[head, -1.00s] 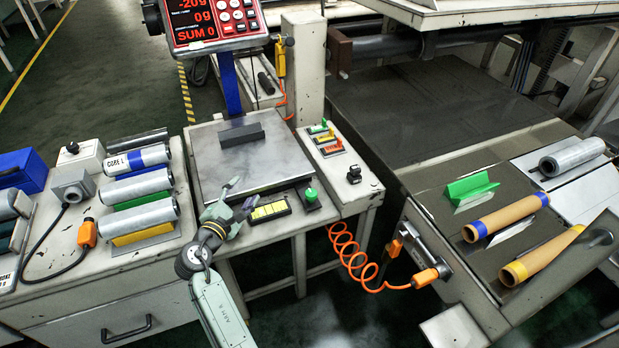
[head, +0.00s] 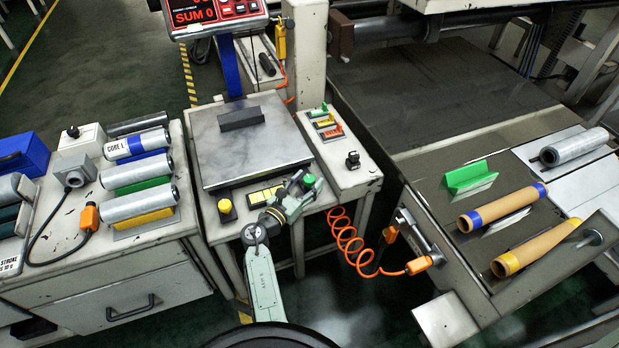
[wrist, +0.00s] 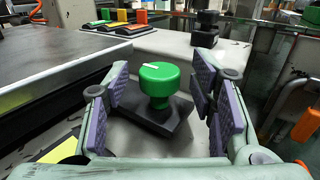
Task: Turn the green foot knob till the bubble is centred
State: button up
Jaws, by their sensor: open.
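The green foot knob (wrist: 158,88) stands upright on a dark base in the wrist view, with a white mark on its top. In the head view the knob (head: 309,180) shows at the front right of the scale, partly behind my gripper. My gripper (wrist: 163,97) is open, with purple-padded fingers on either side of the knob and gaps visible between pads and knob. In the head view my gripper (head: 299,184) reaches in from the front. I cannot make out a bubble in either view.
The scale's steel plate (head: 240,155) lies behind the knob, with a dark block (head: 241,119) on it. A yellow knob (head: 225,207) stands at the scale's front left. Small coloured switches (head: 325,122) and a black knob (head: 352,160) are on the right cabinet. An orange coiled cable (head: 345,240) hangs nearby.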

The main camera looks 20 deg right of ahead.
jog(key=shift+w+d, duration=0.45)
jog(key=shift+d, duration=0.15)
jog(key=shift+c, duration=0.3)
jog(key=c, duration=1.1)
